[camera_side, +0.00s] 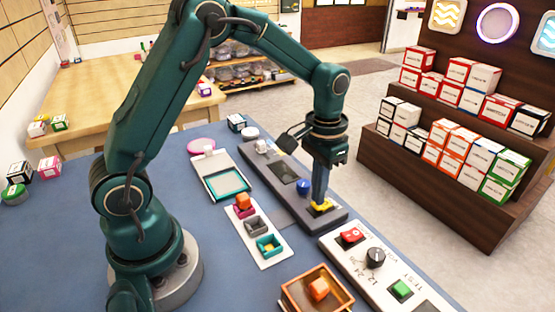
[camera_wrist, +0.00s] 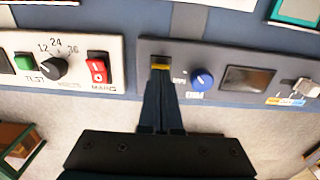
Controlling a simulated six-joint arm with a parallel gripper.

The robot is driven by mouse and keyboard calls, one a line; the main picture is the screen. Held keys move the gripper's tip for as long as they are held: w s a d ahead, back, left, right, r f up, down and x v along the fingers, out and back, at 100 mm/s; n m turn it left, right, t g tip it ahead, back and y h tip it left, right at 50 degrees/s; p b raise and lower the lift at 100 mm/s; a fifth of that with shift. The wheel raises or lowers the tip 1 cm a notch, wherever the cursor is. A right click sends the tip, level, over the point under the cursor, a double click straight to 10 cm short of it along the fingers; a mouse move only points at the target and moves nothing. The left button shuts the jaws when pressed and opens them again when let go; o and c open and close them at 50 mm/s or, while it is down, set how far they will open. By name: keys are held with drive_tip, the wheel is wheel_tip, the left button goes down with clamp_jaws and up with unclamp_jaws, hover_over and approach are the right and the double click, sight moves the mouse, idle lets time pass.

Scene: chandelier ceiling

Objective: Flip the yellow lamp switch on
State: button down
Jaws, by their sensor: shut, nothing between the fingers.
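The yellow lamp switch (camera_side: 321,207) sits at the near end of a dark grey panel (camera_side: 337,219) in the side view. In the wrist view only a thin yellow strip of the switch (camera_wrist: 160,67) shows, just past my fingertips. My gripper (camera_side: 319,201) points down at the switch, its fingers together and empty. In the wrist view my gripper (camera_wrist: 161,80) covers part of the switch. The tips are at or almost at the switch; I cannot tell whether they touch it. Which way the switch is tipped is hidden.
A blue knob (camera_side: 303,187) is close beside the switch on the same panel. A white panel (camera_side: 370,280) with a red rocker switch (camera_side: 352,235), a black dial (camera_side: 375,257) and a green button (camera_side: 401,289) lies nearby. An orange block (camera_side: 319,288) sits in a wooden tray (camera_side: 293,302).

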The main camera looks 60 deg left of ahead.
drive_tip(key=shift+f, duration=0.55)
drive_tip(key=shift+r, duration=3.55)
wheel_tip(320, 180, up, 6)
drive_tip(key=t, duration=0.2)
hover_over(309, 217)
drive_tip(key=s+r+t, duration=0.2)
drive_tip(key=s+r, duration=0.1)
drive_tip(key=s, duration=0.2)
drive_tip(key=s+d+f+t, duration=0.1)
drive_tip(key=s+f, duration=0.3)
drive_tip(key=s, duration=0.4)
drive_tip(key=shift+t, duration=0.3)
